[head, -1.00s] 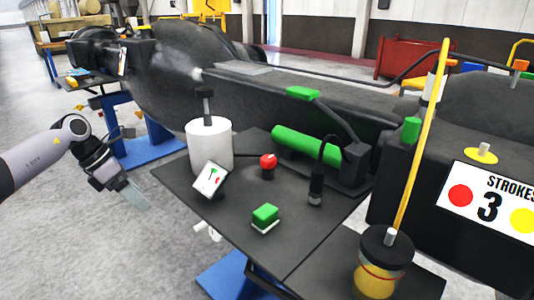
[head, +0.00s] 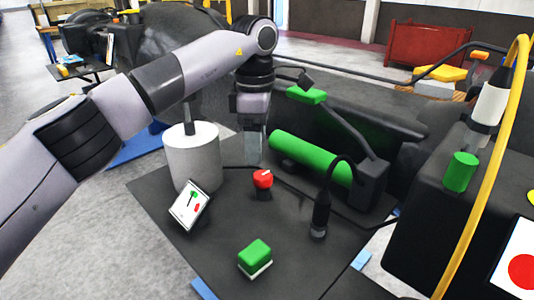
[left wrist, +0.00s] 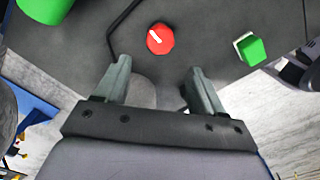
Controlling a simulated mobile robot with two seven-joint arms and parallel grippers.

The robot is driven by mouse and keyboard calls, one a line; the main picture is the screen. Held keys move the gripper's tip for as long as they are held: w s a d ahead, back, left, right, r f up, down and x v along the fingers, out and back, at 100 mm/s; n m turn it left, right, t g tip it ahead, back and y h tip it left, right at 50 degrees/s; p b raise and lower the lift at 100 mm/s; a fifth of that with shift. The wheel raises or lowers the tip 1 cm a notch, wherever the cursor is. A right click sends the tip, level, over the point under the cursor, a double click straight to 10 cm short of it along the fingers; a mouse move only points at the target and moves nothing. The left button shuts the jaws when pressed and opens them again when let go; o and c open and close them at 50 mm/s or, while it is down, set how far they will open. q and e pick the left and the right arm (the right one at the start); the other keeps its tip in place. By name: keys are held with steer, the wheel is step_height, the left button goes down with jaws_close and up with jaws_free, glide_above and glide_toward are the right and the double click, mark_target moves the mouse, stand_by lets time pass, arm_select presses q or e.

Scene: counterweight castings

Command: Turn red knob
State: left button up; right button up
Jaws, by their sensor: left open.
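The red knob (head: 263,179) stands on a dark base on the black table, with a pale pointer mark on its top. It also shows in the left wrist view (left wrist: 160,39), beyond the fingertips and roughly midway between them. My left gripper (head: 254,150) points down just behind the knob in the head view, apart from it. In the left wrist view my left gripper (left wrist: 158,75) has its two fingers spread with nothing between them. My right gripper is not in view.
A white cylinder (head: 193,158) and a tilted card (head: 190,204) stand left of the knob. A green block (head: 255,253) is in front. A black upright device (head: 320,215) with a cable and a green cylinder (head: 310,157) are to the right and behind. Bare table lies around the knob.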

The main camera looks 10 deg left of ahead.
mark_target(261, 175)
arm_select(q)
steer(key=shift+w+d+f, duration=0.1)
steer(key=shift+w+d, duration=0.15)
steer(key=shift+d, duration=0.15)
steer(key=shift+f, duration=0.3)
steer(key=shift+s+f+p, duration=0.15)
steer(key=shift+f+p, duration=0.15)
steer(key=shift+f, duration=2.85)
steer(key=c, duration=1.1)
